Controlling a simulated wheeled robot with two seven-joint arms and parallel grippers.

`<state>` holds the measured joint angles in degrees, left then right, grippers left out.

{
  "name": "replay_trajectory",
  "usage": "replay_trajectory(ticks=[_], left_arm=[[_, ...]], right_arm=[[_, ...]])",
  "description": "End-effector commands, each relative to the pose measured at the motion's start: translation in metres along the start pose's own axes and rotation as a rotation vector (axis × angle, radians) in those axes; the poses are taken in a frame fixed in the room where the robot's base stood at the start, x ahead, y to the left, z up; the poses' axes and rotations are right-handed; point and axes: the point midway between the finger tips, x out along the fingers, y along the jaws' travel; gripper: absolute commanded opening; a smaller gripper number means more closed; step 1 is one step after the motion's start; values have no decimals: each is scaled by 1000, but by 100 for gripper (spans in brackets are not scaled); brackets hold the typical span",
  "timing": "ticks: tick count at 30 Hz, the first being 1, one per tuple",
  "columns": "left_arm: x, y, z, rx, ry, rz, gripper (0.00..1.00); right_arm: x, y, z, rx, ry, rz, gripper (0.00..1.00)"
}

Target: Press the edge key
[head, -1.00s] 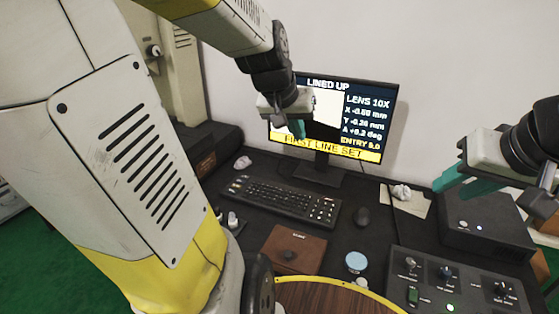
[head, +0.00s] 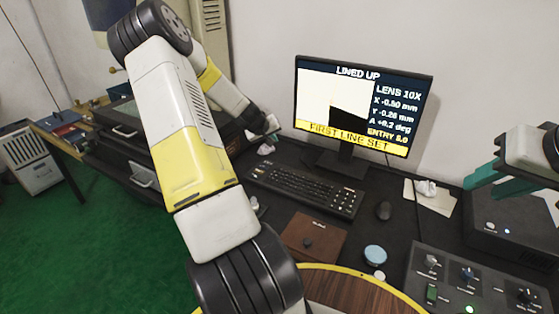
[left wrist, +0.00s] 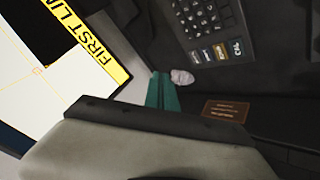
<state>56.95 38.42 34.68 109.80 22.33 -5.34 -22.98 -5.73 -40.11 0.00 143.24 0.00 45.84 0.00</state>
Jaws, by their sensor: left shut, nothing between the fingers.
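The black keyboard (head: 305,190) lies on the desk below the monitor. In the left wrist view its near end has a row of larger coloured, labelled keys (left wrist: 215,52).
The monitor (head: 362,105) reads LINED UP and FIRST LINE SET. Crumpled paper (head: 266,149) lies by the keyboard's left end.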

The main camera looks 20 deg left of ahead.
Motion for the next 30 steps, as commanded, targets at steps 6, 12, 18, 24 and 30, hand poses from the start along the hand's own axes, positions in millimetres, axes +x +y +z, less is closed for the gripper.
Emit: replay_trajectory(ticks=[6, 12, 18, 24, 30], left_arm=[[27, -58, -10, -135, 58, -31, 0], [33, -76, -12, -173, 79, -44, 0], [33, -76, -13, -175, 80, -45, 0], [35, -78, -11, -175, 78, -45, 0], [49, -86, -1, -177, 76, -45, 0]], right_arm=[[0, 0, 0, 0, 0, 0, 33], [0, 0, 0, 0, 0, 0, 33], [0, 0, 0, 0, 0, 0, 33], [0, 0, 0, 0, 0, 0, 33], [0, 0, 0, 0, 0, 0, 33]])
